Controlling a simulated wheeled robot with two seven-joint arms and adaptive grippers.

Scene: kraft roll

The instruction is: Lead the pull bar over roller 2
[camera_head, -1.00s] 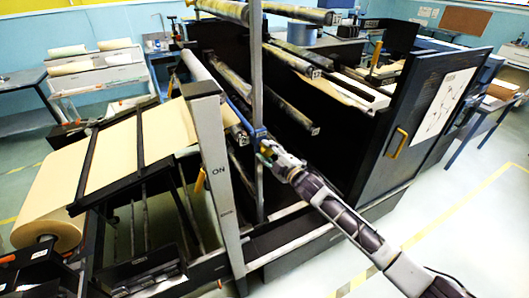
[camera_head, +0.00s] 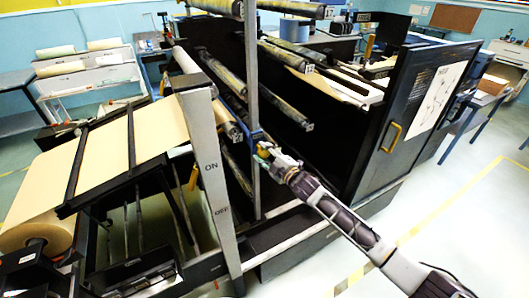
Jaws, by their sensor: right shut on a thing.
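My right gripper (camera_head: 262,146) is shut on what looks like the blue pull bar (camera_head: 257,135), beside a grey upright post. The bar is mostly hidden by the post and the rollers. Kraft paper (camera_head: 158,128) runs from the roll (camera_head: 35,228) at lower left up a slanted black frame towards the rollers. Several dark rollers slant through the machine, one (camera_head: 285,108) right of the post and another (camera_head: 222,75) left of it. My left gripper is not in view.
A white post marked ON and OFF (camera_head: 214,182) stands in front of the machine. A black door panel (camera_head: 408,125) with a yellow handle is at right. The floor at lower right (camera_head: 470,240) is clear, with yellow tape.

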